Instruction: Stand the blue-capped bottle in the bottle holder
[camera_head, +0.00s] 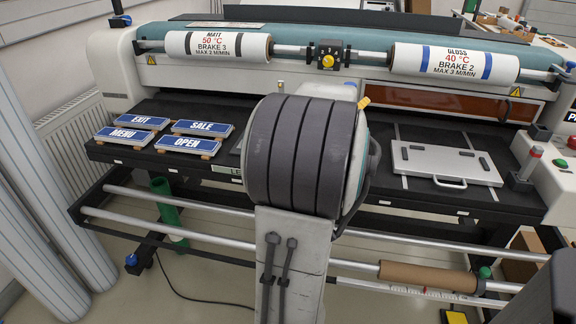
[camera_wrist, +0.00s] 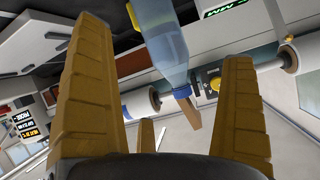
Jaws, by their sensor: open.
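A clear, bluish bottle (camera_wrist: 161,38) with a blue cap (camera_wrist: 182,92) shows in the camera_wrist view, its cap end towards the bottom of the picture and its other end cut off at the top. My gripper (camera_wrist: 164,48) is open, with ochre fingers on either side of the bottle in the picture. Gaps show between the bottle and both long fingers; I cannot tell its depth. In the camera_head view my arm hides the bottle and nearly all of the gripper; only an ochre bit shows. I cannot make out the bottle holder in either view.
A laminating machine with a black bed (camera_head: 480,203) and two labelled rolls (camera_head: 217,46) fills the camera_head view. Several blue signs (camera_head: 187,145) lie left on the bed. A grey plate with a handle (camera_head: 445,163) lies right. A brown roll (camera_head: 428,277) hangs on a lower bar.

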